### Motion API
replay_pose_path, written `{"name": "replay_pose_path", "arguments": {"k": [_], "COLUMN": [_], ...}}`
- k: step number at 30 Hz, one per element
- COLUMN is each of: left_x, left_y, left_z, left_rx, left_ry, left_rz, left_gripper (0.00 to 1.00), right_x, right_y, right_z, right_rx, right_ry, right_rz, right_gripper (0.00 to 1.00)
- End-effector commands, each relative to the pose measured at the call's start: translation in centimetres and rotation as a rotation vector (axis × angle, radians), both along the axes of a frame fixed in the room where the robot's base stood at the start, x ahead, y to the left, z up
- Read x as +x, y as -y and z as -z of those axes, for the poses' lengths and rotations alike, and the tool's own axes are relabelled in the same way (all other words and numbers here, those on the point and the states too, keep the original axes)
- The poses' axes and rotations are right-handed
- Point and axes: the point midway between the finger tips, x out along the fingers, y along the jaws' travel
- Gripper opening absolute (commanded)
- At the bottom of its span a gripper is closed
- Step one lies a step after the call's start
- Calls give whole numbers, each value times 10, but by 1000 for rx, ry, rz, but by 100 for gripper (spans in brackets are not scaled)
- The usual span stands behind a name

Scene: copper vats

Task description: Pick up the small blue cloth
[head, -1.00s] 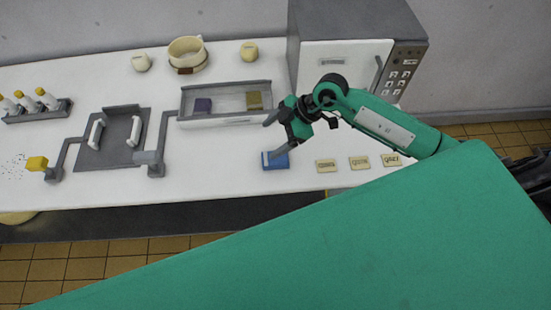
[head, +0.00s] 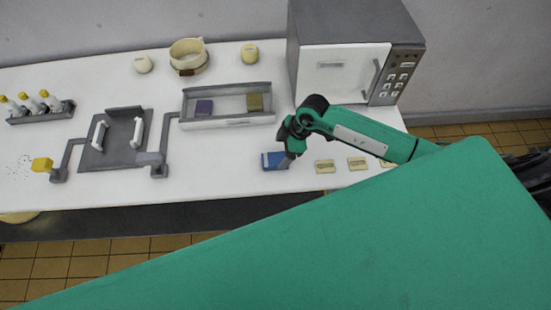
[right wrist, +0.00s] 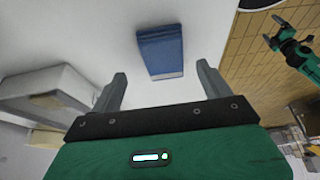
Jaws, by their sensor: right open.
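The small blue cloth (head: 274,161) is a folded block lying on the white counter near its front edge. My right gripper (head: 288,158) is at the cloth's right side in the head view and partly covers it. In the right wrist view the blue cloth (right wrist: 160,50) lies ahead between the two spread fingers of my right gripper (right wrist: 162,70), which is open and empty. My left gripper (right wrist: 272,29) shows at the upper right of the right wrist view, over the floor, with its fingers apart and nothing between them.
A microwave (head: 340,72) stands behind. A grey tray with white handles (head: 118,140) is at left.

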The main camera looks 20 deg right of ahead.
Motion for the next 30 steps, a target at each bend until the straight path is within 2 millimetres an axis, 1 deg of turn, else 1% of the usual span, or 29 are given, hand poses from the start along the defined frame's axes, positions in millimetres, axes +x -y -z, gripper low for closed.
{"name": "replay_pose_path", "arguments": {"k": [1, 4, 6, 9, 12, 18, 20, 24, 26, 27, 30], "left_x": [0, 0, 0, 0, 0, 0, 0, 0, 0, 0, 0], "left_y": [0, 0, 0, 0, 0, 0, 0, 0, 0, 0, 0], "left_z": [-8, -17, -17, -19, -19, -19, -19, -19, -19, -19, -19], "left_rx": [0, 0, 0, 0, 0, 0, 0, 0, 0, 0, 0], "left_ry": [0, 0, 0, 0, 0, 0, 0, 0, 0, 0, 0], "left_rz": [0, 0, 0, 0, 0, 0, 0, 0, 0, 0, 0], "left_gripper": [91, 91, 91, 91, 91, 91, 91, 91, 91, 91, 91], "right_x": [-2, -4, -2, -1, -1, 0, -1, -1, 0, 0, 0], "right_y": [-4, -9, -13, -16, -18, -18, -18, -17, -17, -17, -17], "right_z": [3, 17, 27, 36, 40, 41, 41, 41, 41, 41, 41], "right_rx": [0, 0, 1, 1, 1, 1, 1, 0, 0, 1, 1], "right_ry": [-5, -5, -3, -3, -1, -1, -1, -1, -1, 0, 0], "right_rz": [-1, -1, 0, 0, -1, -2, -2, -2, -2, -1, -1], "right_gripper": [80, 80, 80, 80, 80, 80, 70, 43, 32, 28, 28]}}
